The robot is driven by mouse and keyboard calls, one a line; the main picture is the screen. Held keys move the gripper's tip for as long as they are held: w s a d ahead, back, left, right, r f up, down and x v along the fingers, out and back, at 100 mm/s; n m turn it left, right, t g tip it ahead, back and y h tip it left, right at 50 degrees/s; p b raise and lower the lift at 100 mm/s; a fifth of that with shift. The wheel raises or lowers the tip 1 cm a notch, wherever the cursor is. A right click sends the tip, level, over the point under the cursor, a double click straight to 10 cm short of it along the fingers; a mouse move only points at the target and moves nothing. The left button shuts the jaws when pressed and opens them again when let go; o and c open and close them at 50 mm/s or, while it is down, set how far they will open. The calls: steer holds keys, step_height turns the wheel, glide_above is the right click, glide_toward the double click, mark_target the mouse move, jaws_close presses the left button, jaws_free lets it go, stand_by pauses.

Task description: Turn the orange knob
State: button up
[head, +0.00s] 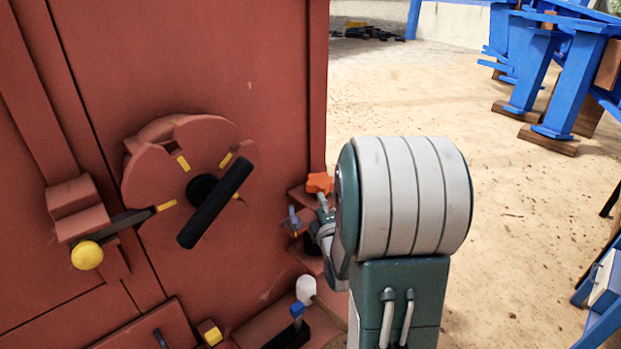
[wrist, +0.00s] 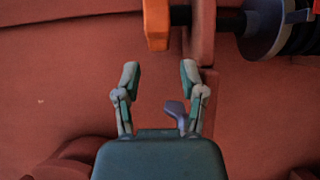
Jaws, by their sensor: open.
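The orange knob (head: 319,182) sticks out near the right edge of the red machine in the head view, just left of my arm. In the wrist view the knob (wrist: 156,24) is at the top centre, cut off by the frame edge, on a dark shaft. My gripper (wrist: 160,74) is open and empty, its two fingers apart and pointing toward the knob. The knob lies just beyond the fingertips in that picture, not between them. In the head view my gripper (head: 323,208) is just below the knob and partly hidden by my arm.
A small blue-grey handle (head: 292,218) stands left of my gripper. A black lever (head: 215,203) on a red disc, a yellow ball handle (head: 87,255) and a white-tipped lever (head: 306,289) are on the machine. Sandy ground (head: 510,200) to the right is open.

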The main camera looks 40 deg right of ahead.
mark_target(312, 183)
steer(key=x, duration=1)
steer(key=shift+w+d+f, duration=0.1)
steer(key=shift+d, duration=0.05)
steer(key=shift+c, duration=0.6)
jaws_close()
